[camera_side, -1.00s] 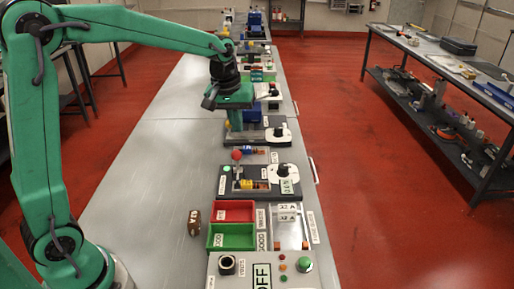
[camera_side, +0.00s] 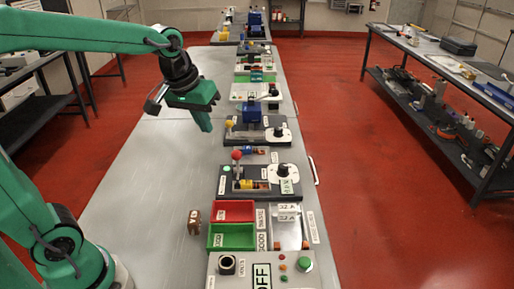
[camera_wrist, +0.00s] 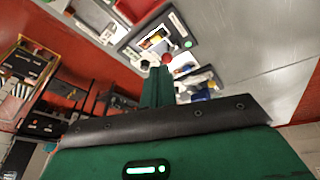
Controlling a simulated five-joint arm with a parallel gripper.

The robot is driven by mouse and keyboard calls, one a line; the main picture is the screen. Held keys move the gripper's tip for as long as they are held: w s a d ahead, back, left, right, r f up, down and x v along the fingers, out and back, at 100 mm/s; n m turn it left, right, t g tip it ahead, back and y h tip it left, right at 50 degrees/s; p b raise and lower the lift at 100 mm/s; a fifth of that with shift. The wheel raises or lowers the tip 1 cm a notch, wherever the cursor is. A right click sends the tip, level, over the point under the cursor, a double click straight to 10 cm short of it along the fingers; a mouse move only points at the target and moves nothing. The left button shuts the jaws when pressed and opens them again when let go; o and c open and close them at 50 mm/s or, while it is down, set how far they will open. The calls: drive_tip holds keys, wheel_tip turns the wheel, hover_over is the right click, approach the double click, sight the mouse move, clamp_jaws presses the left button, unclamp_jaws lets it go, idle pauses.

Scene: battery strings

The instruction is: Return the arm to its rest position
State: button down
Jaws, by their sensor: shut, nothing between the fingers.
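My gripper (camera_side: 205,122) is green and hangs in the air over the left part of the grey bench (camera_side: 150,180), left of the row of stations. Its fingers are shut and empty, pointing down. In the wrist view the shut fingers (camera_wrist: 156,88) show as a green block beyond a black plate. A station with a red ball-topped lever (camera_side: 237,155) stands to the right of and nearer than the gripper; the red ball also shows in the wrist view (camera_wrist: 167,58).
A panel marked OFF (camera_side: 262,277) is nearest. A side table (camera_side: 440,55) stands right.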

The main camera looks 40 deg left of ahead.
drive_tip(key=s+f+m+t, duration=0.1)
drive_tip(key=s+m, duration=0.2)
drive_tip(key=s, duration=1)
drive_tip(key=shift+d+f+m+t, duration=0.3)
drive_tip(key=shift+d+m+t, duration=0.05)
drive_tip(key=shift+m+t, duration=0.05)
